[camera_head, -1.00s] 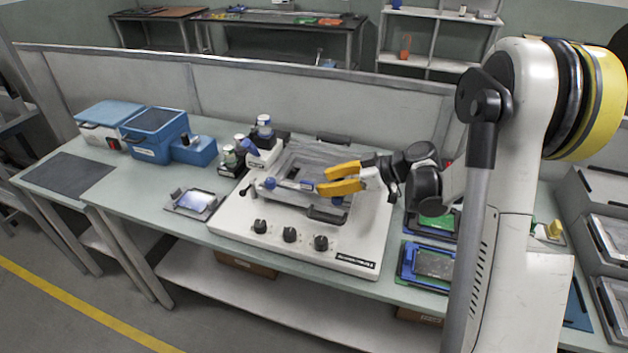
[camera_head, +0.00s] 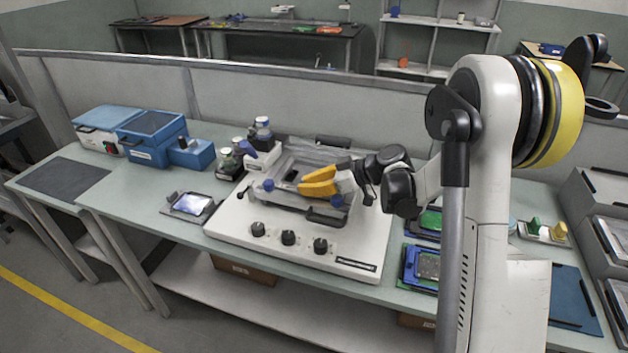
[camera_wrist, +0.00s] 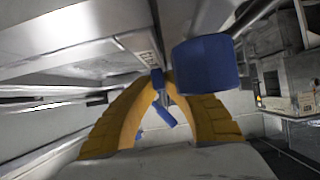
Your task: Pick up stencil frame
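The stencil frame (camera_head: 300,160) is a grey metal rectangular frame. It lies flat in the top of the white printer (camera_head: 225,220) on the bench. My gripper (camera_head: 301,187) reaches over its front edge from the right, between two blue knobs (camera_head: 268,185). The yellow fingers are drawn close together and look shut on the frame's front edge. In the wrist view the fingers of my gripper (camera_wrist: 165,78) curve inward, and their tips nearly meet at a grey metal edge. The exact contact is partly hidden. A blue knob (camera_wrist: 207,66) stands close by the right finger.
Bottles (camera_head: 262,128) stand behind the printer's left side, near blue boxes (camera_head: 150,137). A small tray with a bright screen (camera_head: 192,205) lies to the left. Blue and green trays (camera_head: 420,268) lie to the right. A low partition (camera_head: 270,92) runs behind the bench.

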